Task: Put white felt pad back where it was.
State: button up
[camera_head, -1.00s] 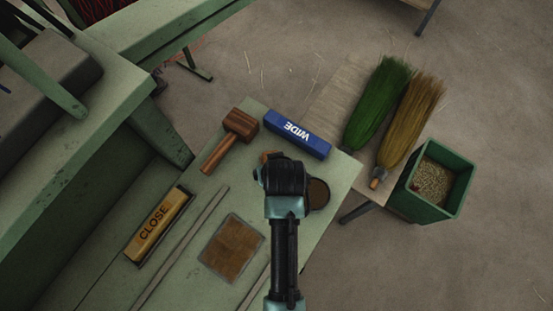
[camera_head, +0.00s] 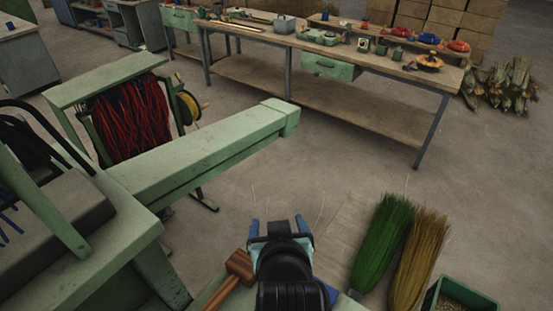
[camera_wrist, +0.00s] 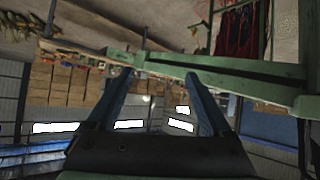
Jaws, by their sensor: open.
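I cannot make out a white felt pad in either view. My gripper (camera_head: 280,226) is in the lower middle of the head view, raised in front of the green bench, with its two blue fingers spread apart. In the wrist view my gripper (camera_wrist: 159,76) shows both fingers wide apart, with nothing between them but the far room. My arm hides part of the bench below it.
A wooden mallet (camera_head: 238,266) lies on the bench left of my arm. A green broom head (camera_head: 382,240) and a tan one (camera_head: 420,262) lie to the right, near a green bin (camera_head: 462,294). A green machine beam (camera_head: 205,150) juts across the left. A long cluttered workbench (camera_head: 330,105) stands behind.

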jog(key=w+r+t, duration=0.2)
jog(key=r+t, duration=0.1)
jog(key=r, duration=0.6)
jog(key=w+r+t, duration=0.2)
jog(key=r+t, duration=0.1)
jog(key=r, duration=0.7)
jog(key=s+r+t, duration=0.5)
jog(key=s+r, duration=0.1)
jog(key=r, duration=0.8)
jog(key=s+r+m+t, duration=0.1)
jog(key=s+r+t, duration=0.4)
jog(key=r, duration=0.9)
jog(key=shift+s+a+r+h, duration=0.2)
jog(key=shift+s+h, duration=0.1)
jog(key=shift+s, duration=0.3)
